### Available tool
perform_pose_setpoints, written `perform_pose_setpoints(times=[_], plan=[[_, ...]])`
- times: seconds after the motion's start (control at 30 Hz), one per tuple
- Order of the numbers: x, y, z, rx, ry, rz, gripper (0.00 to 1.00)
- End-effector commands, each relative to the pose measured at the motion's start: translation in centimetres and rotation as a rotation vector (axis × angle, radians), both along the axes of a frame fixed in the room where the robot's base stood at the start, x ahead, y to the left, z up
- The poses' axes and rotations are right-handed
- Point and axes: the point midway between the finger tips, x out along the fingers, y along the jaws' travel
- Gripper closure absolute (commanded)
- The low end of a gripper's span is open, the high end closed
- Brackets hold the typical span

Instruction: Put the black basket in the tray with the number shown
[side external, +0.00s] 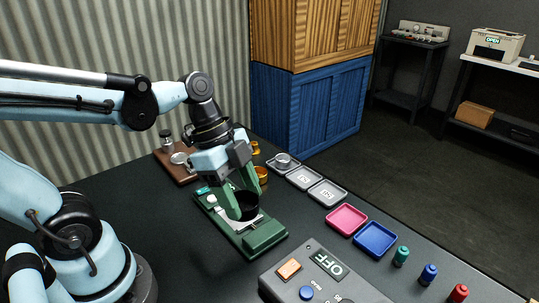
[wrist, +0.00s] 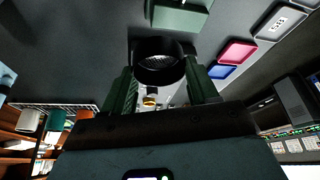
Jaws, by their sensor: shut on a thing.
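My gripper (side external: 248,200) is shut on the black basket (side external: 248,207), with one green finger on each side of it. The basket is a short round cup; in the wrist view (wrist: 158,62) its mesh inside shows between the fingers. In the side view it is over the green device (side external: 262,237); I cannot tell whether it touches it. Two grey trays with white labels, one (side external: 304,178) and another (side external: 327,194), lie to the right; their markings are too small to read surely. A third grey tray (side external: 272,160) holds a round metallic piece (side external: 283,160).
A control box (side external: 318,285) with a display reading OFF is in front. Several coloured pegs stand at right. A brown board (side external: 177,170) with metal parts lies at back left.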

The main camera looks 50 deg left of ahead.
Motion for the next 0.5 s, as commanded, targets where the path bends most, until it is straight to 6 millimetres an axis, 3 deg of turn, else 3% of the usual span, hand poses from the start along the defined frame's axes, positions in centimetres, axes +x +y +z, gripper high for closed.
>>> perform_pose_setpoints(times=[0.13, 0.27, 0.5], plan=[[-0.2, -0.8, 0.6, 0.000, -0.001, 0.000, 0.76], [1.0, -1.3, 1.1, 0.002, 0.000, 0.010, 0.76], [6.1, -2.6, 2.2, 0.005, 0.001, 0.051, 0.76]])
